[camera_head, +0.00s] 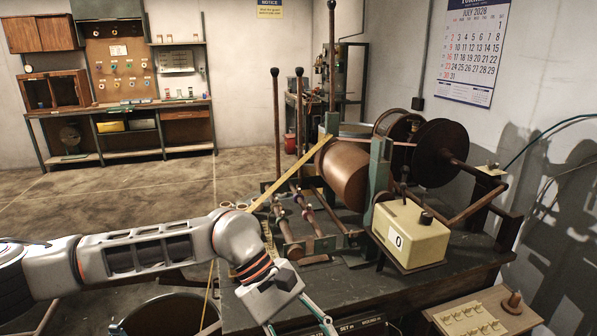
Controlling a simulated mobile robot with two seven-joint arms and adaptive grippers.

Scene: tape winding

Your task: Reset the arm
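My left arm reaches in from the left. Its grey and white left gripper (297,322) hangs over the front left of the dark workbench (385,295). Two finger linkages point down and apart, but the fingertips are cut off by the bottom edge, so I cannot tell whether it is open or shut. No held object shows. The tape winding machine stands on the bench behind it, with a brown drum (343,172) and dark discs (440,152). A yellow tape (290,172) runs slanting from the machine down behind my wrist. My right gripper is not in view.
Upright levers (277,120) rise at the machine's left. A cream control box (412,235) sits at its front. A wooden pegboard (482,318) is at bottom right. Open floor (120,215) lies behind my arm.

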